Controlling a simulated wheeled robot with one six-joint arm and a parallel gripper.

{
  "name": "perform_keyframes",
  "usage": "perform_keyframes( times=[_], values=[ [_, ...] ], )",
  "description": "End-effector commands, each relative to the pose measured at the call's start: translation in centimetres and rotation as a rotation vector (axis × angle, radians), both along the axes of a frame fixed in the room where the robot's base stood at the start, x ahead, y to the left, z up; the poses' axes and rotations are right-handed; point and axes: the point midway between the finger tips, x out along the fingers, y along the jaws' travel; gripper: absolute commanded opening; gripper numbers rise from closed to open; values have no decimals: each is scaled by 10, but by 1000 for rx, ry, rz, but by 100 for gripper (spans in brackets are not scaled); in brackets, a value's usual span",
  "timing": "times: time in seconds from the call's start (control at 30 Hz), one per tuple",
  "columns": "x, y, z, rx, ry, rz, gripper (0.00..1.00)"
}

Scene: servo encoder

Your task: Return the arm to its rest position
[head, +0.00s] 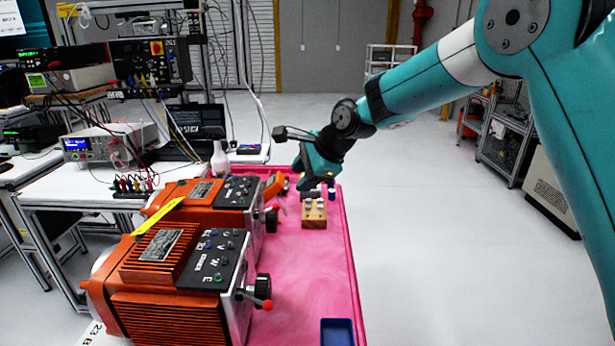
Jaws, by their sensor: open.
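My arm (425,85) is teal with a white band and black joints. It comes in from the right and reaches out over the far end of the pink cart top (315,275). My gripper (312,188) hangs over the far right part of the cart, beyond a small wooden block (314,214) with light pegs in it. The fingers are small and dark in this view, and they look empty. I cannot tell how high the gripper is above the cart.
Two orange servo motors (175,300) fill the cart's left side. A blue tray (337,332) lies at its near edge. An orange handheld meter (274,186) stands beyond the motors. A bench with instruments (100,143) is at left. The floor (440,240) right of the cart is clear.

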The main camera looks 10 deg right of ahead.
Motion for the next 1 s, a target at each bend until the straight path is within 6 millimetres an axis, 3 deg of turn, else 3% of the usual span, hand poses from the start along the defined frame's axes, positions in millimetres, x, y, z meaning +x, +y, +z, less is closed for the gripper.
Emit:
perform_keyframes(
  times=[0.2, 0.53, 0.63, 0.77, 1.0],
  values=[
    [-7, -8, 13, 0, 0, 0, 42],
    [-9, -8, 15, -3, -1, 6, 42],
    [-23, -8, 22, -37, -21, 71, 42],
    [-75, -8, 39, -155, -89, 316, 42],
    [-229, -22, 57, -406, -286, 1038, 42]
  ],
)
